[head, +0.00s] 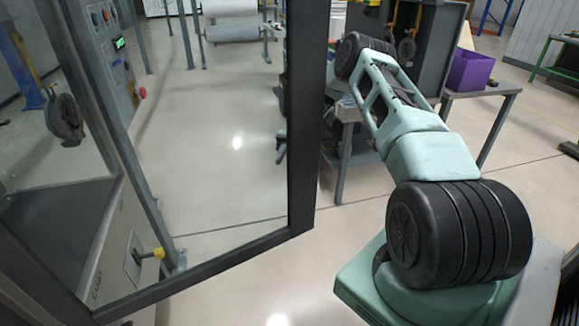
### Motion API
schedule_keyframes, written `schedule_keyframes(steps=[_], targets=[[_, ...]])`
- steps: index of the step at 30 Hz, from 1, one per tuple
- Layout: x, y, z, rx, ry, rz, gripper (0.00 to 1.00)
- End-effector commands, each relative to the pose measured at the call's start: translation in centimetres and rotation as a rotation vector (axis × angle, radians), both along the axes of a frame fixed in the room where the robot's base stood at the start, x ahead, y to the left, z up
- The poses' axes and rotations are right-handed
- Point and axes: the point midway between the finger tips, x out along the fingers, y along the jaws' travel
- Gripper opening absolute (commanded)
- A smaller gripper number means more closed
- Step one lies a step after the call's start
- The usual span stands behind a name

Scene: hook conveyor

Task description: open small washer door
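A large glazed door with a dark frame (303,130) fills the left half of the head view. It appears to stand swung out from the machine, with its free-looking right edge over open floor; I cannot tell how far it is open. A grey panel with a lit green display (118,43) and a red button shows at the upper left. A lever with a yellow knob (158,253) sits on a light plate at the lower left, seen through the glass. My green arm reaches up and away at right, apart from the door frame in the picture. My gripper is not visible.
A grey table (487,92) with a purple bin (470,70) stands behind my arm. A dark machine (438,45) is beside it. White rolls (230,20) on a rack stand at the back. The floor beyond the glass is mostly clear.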

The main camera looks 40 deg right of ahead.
Motion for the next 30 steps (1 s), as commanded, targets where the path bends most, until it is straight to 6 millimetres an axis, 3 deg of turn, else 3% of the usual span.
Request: schedule_keyframes(steps=[6,12,30], targets=[[0.0,0.0,4.3,0.002,-0.003,-0.002,0.35],[0.1,0.1,6.7,0.002,-0.002,-0.001,0.35],[0.1,0.2,7.2,0.001,0.001,0.0,0.35]])
